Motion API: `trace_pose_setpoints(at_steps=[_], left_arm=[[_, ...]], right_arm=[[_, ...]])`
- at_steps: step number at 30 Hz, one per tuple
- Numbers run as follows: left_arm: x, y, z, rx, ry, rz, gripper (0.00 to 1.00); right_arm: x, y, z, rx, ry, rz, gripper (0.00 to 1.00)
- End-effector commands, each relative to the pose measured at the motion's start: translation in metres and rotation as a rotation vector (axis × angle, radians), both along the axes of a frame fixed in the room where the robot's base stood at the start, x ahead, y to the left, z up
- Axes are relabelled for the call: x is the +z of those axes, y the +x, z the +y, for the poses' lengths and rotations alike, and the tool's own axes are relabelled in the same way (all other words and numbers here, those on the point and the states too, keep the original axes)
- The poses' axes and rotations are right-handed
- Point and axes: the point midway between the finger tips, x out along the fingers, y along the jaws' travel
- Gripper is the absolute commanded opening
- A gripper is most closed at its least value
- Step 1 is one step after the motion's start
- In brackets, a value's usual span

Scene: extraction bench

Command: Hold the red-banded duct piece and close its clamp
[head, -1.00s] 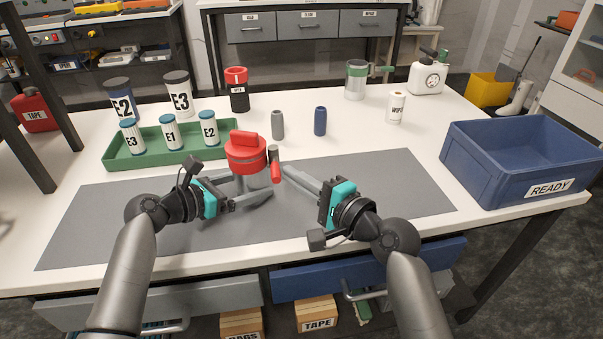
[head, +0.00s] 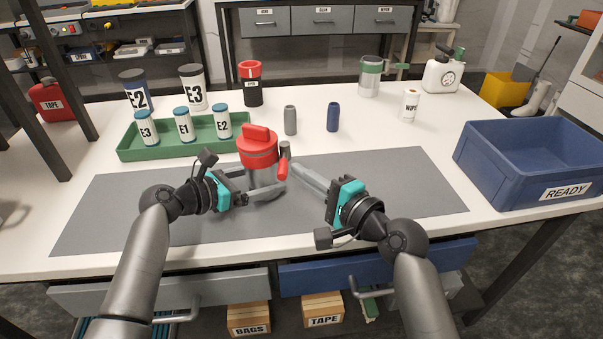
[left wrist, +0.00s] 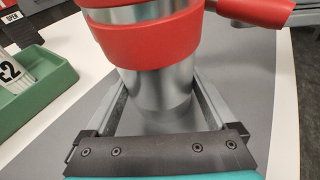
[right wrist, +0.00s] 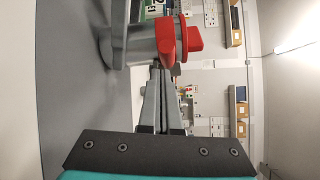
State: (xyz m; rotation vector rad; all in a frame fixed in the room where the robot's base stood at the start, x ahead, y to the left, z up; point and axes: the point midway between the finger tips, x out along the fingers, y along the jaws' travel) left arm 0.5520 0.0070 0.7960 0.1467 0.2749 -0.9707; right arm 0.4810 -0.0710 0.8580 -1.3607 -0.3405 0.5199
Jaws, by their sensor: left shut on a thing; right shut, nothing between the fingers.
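The duct piece (head: 262,177) stands upright on the grey mat, a grey cylinder with a wide red band (head: 257,151) at its top. Its clamp lever (head: 283,169) has a red grip and sticks out on the right side; it also shows in the left wrist view (left wrist: 258,11) and right wrist view (right wrist: 167,42). My left gripper (head: 268,192) is shut on the grey body below the band, one finger on each side. My right gripper (head: 295,166) is shut and empty, its tips close to the lever; contact cannot be told.
A green tray (head: 150,155) holds several labelled canisters at left. Grey (head: 290,121) and blue (head: 333,117) bottles stand behind the duct. A blue READY crate (head: 500,180) is at right. The right half of the mat (head: 420,180) is clear.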

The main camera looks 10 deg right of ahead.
Motion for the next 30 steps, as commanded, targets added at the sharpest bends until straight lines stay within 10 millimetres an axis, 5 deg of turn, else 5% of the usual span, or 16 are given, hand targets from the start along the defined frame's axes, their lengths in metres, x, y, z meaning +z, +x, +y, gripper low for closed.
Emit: trace_pose_setpoints(at_steps=[7, 21, 30], left_arm=[[-0.001, 0.0, 0.001, 0.004, 0.0, 0.002, 0.46], [0.0, 0.001, 0.003, 0.008, 0.0, 0.001, 0.46], [0.0, 0.002, 0.003, 0.009, -0.001, 0.0, 0.46]], right_arm=[[-0.009, 0.001, -0.038, -0.004, -0.007, 0.003, 0.0], [-0.003, -0.076, -0.01, -0.003, -0.002, 0.002, 0.0], [-0.001, -0.094, -0.005, -0.004, -0.001, 0.0, 0.0]])
